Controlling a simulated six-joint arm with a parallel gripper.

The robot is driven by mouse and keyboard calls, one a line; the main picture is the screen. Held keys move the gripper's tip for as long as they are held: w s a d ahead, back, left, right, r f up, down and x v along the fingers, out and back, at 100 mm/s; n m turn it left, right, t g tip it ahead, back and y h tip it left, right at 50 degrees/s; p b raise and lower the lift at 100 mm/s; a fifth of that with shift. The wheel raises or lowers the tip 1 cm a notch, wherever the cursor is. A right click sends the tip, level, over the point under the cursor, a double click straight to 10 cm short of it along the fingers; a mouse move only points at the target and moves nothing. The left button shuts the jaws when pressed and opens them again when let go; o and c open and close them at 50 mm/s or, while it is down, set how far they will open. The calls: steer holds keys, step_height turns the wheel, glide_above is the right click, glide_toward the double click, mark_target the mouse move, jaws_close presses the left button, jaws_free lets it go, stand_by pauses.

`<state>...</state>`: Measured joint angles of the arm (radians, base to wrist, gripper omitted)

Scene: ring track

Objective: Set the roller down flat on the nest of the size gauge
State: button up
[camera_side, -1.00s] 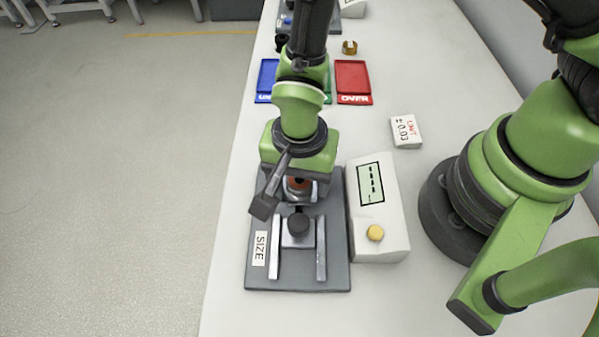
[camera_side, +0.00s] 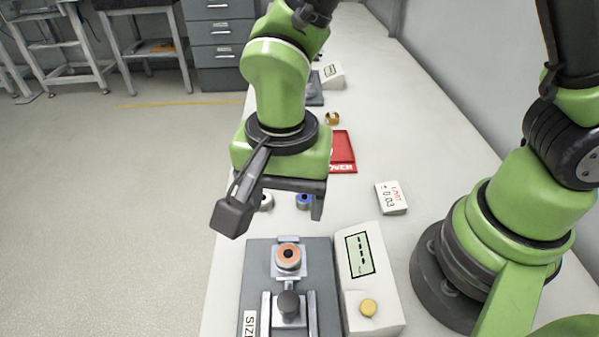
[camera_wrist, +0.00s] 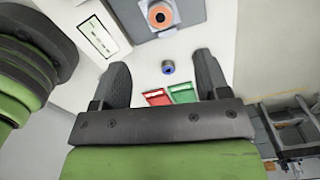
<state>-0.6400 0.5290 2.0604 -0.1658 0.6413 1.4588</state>
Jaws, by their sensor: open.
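The roller (camera_side: 289,257), a short grey cylinder with an orange top face and dark centre, stands on the pale nest plate (camera_side: 277,271) of the size gauge (camera_side: 258,256). It looks flat, its orange face up. It also shows at the top of the wrist view (camera_wrist: 159,14). My gripper (camera_side: 286,204) is open and empty, raised above and beyond the roller and clear of it. In the wrist view its two fingers (camera_wrist: 161,72) are wide apart with nothing held. The underside of the roller is hidden.
The gauge's display box (camera_side: 375,285) with a yellow button stands right of the plate. A blue-centred ring (camera_side: 305,201) and a grey ring (camera_side: 266,201) lie behind the gauge.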

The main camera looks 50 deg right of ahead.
steer(key=d+r+n+t+y, duration=0.2)
steer(key=d+r, duration=0.5)
steer(key=r, duration=0.4)
steer(key=s+d+r+n+t, duration=0.5)
steer(key=s+d+r, duration=0.1)
steer(key=s+d, duration=0.1)
steer(key=shift+s+r, duration=0.3)
steer(key=shift+s, duration=0.2)
